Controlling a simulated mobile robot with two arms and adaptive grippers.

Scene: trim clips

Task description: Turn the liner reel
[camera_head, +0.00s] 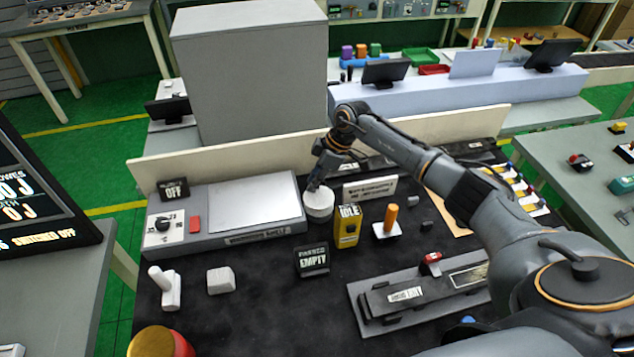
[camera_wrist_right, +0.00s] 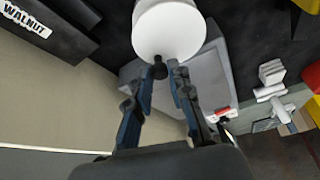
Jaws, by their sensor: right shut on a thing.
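The liner reel, a white upright cylinder (camera_head: 319,205), stands on the dark bench top just right of the grey box with the silver top. It also shows at the top of the right wrist view (camera_wrist_right: 168,28). A small dark knob (camera_wrist_right: 160,70) sits at the reel's near edge in that view. My right gripper (camera_head: 314,184) reaches down to the reel's top from behind. In the wrist view its two fingers (camera_wrist_right: 163,78) close around the knob, which partly hides between the tips. My left gripper is not in view.
A yellow box marked IDLE (camera_head: 347,226) stands close to the right of the reel, with an orange peg on a white base (camera_head: 391,220) beyond it. A low cream wall (camera_head: 240,155) runs behind.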

